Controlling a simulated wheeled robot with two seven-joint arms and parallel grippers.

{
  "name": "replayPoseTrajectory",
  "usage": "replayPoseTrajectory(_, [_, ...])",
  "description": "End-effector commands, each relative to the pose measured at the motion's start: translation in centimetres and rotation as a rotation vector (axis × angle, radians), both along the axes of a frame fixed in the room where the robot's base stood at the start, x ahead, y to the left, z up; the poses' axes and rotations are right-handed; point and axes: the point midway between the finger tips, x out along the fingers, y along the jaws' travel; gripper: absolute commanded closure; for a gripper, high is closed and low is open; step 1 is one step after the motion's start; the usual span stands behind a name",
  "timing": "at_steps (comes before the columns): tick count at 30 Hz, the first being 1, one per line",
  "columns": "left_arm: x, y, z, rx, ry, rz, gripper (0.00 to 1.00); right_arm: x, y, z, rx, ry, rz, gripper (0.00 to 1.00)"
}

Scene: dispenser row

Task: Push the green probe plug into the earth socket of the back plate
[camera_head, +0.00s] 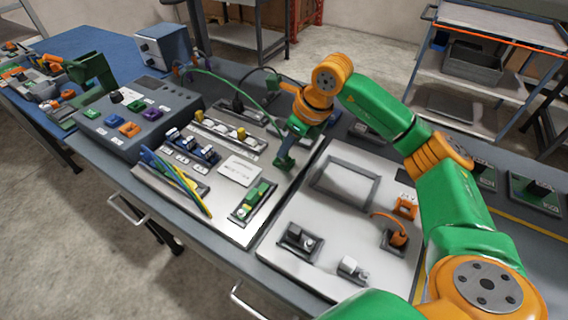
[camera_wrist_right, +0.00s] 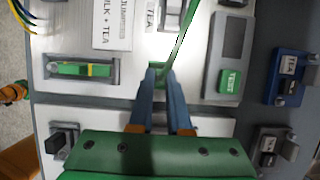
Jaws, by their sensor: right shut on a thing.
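My right gripper (camera_head: 287,153) points down over the right edge of the silver back plate (camera_head: 222,217). It is shut on the green probe plug (camera_head: 284,163), whose tip is hard to make out. In the right wrist view the two blue-grey fingers (camera_wrist_right: 161,75) close together, and the green cable (camera_wrist_right: 181,38) runs up from between them. A green and yellow terminal block (camera_head: 254,201), perhaps holding the earth socket, sits at the plate's front right; it also shows in the wrist view (camera_wrist_right: 84,70), left of the fingers. The plug is apart from it. My left gripper is not seen.
A grey instrument box (camera_head: 137,118) with coloured sockets stands left of the plate. The green cable arcs behind the plate. Yellow and blue wires (camera_head: 178,182) lie at the front left. A white panel (camera_head: 338,230) with small fittings lies to the right.

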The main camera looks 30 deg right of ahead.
Motion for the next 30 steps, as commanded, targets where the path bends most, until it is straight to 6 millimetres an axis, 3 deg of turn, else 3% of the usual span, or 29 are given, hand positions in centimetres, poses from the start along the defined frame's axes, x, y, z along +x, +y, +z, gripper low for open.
replayPoseTrajectory(30, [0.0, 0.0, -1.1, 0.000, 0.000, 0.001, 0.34, 0.0, 0.0, -1.5, -0.001, 0.001, 0.000, 1.00])
